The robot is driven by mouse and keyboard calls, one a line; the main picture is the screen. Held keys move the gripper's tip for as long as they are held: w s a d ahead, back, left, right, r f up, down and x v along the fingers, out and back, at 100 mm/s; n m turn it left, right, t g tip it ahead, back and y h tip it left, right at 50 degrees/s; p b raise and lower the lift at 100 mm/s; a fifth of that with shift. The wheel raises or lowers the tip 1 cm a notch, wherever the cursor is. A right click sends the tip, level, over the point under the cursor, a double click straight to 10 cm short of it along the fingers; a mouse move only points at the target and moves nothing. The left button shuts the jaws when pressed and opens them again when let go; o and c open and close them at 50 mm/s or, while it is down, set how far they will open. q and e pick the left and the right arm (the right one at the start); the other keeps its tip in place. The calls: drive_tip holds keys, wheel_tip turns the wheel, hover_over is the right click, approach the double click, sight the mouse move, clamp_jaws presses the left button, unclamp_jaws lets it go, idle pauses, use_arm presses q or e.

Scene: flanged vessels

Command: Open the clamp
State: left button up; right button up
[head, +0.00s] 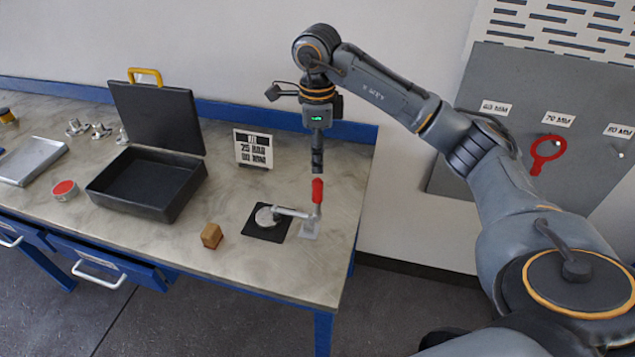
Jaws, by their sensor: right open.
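The clamp (290,212) stands near the right end of the bench, with a red handle (317,190) pointing upright. Its metal arm reaches left over a round silver flanged piece (267,216) on a black square pad (258,228). The arm's tip appears to rest on the piece, though contact is too small to be sure. My right gripper (317,168) points down just above the red handle, open and apart from it or barely at its top. Its fingers are seen edge-on. My left gripper is not in the view.
A small wooden block (211,236) sits left of the pad. An open black case (143,188) and a sign (253,149) stand behind. A red-topped tin (65,190), a metal tray (31,160) and small metal fittings (100,130) lie farther left.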

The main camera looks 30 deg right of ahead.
sight(318, 179)
wheel_tip(318, 179, down, 10)
drive_tip(key=p, duration=0.2)
drive_tip(key=shift+r+p, duration=0.25)
drive_tip(key=shift+p, duration=0.05)
clamp_jaws()
